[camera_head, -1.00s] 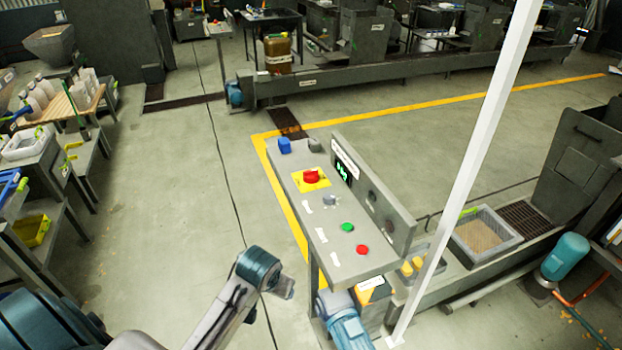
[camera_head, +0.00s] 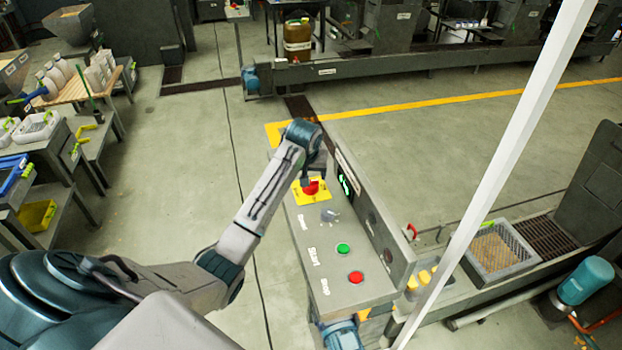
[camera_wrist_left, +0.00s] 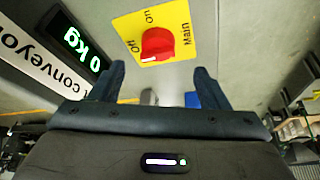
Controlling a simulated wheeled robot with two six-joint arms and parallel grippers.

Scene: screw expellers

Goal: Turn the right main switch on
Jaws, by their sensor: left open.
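The right main switch is a red knob (camera_head: 311,187) on a yellow plate on the grey control panel (camera_head: 331,268). In the left wrist view the red knob (camera_wrist_left: 158,43) shows with the labels Off, On and Main. Its white mark lies on the lower left side, nearer Off than On. My left gripper (camera_head: 314,178) is over the switch end of the panel and partly hides the plate. In the wrist view its fingers (camera_wrist_left: 160,77) are spread and empty, with the knob ahead between their lines. I see no contact with the knob. My right gripper is out of view.
A grey key-like switch (camera_head: 329,215), a green button (camera_head: 343,248) and a red button (camera_head: 356,277) sit further along the panel. An upright board with a green display (camera_head: 345,186) borders the panel's right side. A white post (camera_head: 497,155) stands at right.

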